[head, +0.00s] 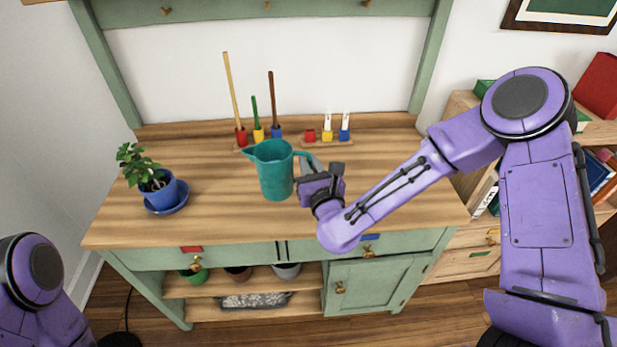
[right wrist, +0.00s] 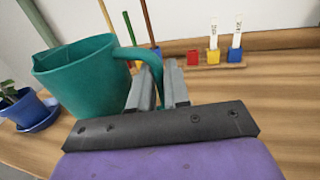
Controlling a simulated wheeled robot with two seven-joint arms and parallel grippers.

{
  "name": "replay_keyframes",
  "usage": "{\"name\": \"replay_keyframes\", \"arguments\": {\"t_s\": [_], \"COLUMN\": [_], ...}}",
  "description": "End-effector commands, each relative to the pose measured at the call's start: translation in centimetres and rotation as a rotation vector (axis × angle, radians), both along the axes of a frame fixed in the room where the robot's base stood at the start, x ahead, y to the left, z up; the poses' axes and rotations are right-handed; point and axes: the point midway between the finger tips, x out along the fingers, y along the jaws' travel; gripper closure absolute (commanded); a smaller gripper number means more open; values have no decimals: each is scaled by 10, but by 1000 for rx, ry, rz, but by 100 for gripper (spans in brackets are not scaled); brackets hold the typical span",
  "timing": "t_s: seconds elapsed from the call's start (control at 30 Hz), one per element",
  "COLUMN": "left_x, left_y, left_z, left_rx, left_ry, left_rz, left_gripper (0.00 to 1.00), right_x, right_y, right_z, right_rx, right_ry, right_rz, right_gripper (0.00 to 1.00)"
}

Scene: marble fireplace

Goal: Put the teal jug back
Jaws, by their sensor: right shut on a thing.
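The teal jug (head: 274,172) is upright at the middle of the wooden worktop, its spout to the left and its handle to the right. It also shows in the right wrist view (right wrist: 85,78), at the left. My right gripper (head: 311,168) is shut on the jug's handle from the right side. In the right wrist view its two fingers (right wrist: 158,85) are on either side of the lower handle. I cannot tell whether the jug's base touches the worktop. My left gripper is not in view; only part of my left arm shows at the lower left.
A potted plant (head: 157,184) on a blue saucer stands at the left. Behind the jug, a rack holds sticks in red, yellow and blue blocks (head: 259,135). The worktop's front left (head: 215,222) is bare.

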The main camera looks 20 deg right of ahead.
Motion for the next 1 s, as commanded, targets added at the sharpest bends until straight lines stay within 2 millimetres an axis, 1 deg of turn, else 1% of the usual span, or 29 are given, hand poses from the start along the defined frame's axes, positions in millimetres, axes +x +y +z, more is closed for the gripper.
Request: {"name": "replay_keyframes", "arguments": {"t_s": [0.03,0.17,0.3,0.37,0.6,0.73,0.77,0.8,0.83,1.0], "left_x": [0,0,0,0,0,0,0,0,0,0], "left_y": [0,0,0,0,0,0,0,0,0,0], "left_z": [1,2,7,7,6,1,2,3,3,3], "left_rx": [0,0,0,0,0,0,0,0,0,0], "left_ry": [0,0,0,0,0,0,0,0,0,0], "left_rz": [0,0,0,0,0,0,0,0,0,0], "left_gripper": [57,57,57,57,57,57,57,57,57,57], "right_x": [5,15,15,15,15,15,15,15,15,15], "right_y": [-1,-4,-3,-3,-4,-4,-4,-4,-4,-4], "right_z": [-5,-18,-41,-47,-48,-53,-53,-52,-52,-52], "right_rx": [-1,0,-1,0,2,3,1,1,1,0], "right_ry": [-1,-1,0,-1,-3,-3,-1,-1,-1,-1], "right_rz": [0,0,2,3,0,0,1,1,1,1], "right_gripper": [100,100,100,100,100,100,77,64,58,58]}}
